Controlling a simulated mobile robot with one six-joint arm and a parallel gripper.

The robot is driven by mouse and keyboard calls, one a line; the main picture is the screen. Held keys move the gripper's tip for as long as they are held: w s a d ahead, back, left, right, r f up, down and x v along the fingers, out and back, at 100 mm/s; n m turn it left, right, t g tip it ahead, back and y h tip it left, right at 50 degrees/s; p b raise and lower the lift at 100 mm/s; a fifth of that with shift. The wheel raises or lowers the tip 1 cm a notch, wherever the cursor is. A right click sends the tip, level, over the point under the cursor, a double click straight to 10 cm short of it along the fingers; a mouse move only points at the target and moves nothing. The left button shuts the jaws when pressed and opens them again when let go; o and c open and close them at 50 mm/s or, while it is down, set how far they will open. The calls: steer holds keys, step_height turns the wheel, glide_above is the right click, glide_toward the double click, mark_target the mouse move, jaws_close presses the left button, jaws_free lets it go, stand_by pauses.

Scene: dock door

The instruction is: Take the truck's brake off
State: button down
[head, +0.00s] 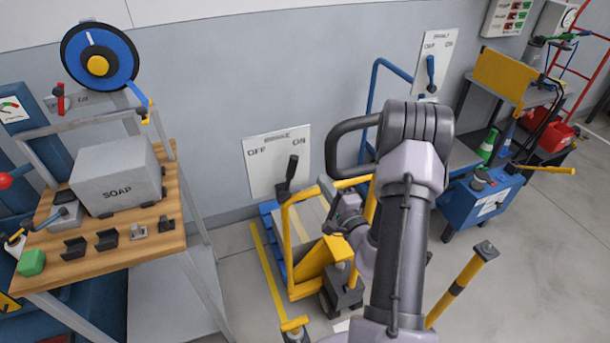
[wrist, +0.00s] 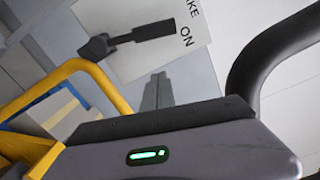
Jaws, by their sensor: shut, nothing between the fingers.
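A white wall plate marked BRAKE (head: 265,176) has OFF at its left and ON at its right. Its black lever (head: 292,168) points up and leans a little right, toward ON. In the wrist view the lever (wrist: 150,33) shows close up, its handle toward ON. The yellow truck frame (head: 322,262) stands below and in front of the plate, and its bar also crosses the wrist view (wrist: 88,68). My gripper (head: 338,203) is partly hidden by my arm, right of the lever and apart from it. In the wrist view its fingers (wrist: 157,80) are together and empty.
A wooden bench (head: 130,243) with a grey SOAP box (head: 117,177) stands at the left. Another OFF/ON plate (head: 447,50) with a blue lever (head: 431,72) is farther right. A blue cart (head: 485,200) and a yellow post (head: 465,275) stand at the right.

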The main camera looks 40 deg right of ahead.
mark_target(290, 176)
steer(key=shift+w+a+r+b, duration=0.15)
steer(key=shift+w+a, duration=0.3)
steer(key=shift+w, duration=0.4)
steer(key=shift+w+a+r+b, duration=0.2)
steer(key=shift+w+a, duration=0.3)
steer(key=shift+w, duration=0.35)
steer(key=shift+w+a+r+b, duration=0.15)
steer(key=shift+w+a, duration=0.3)
steer(key=shift+w, duration=0.4)
steer(key=shift+w, duration=0.1)
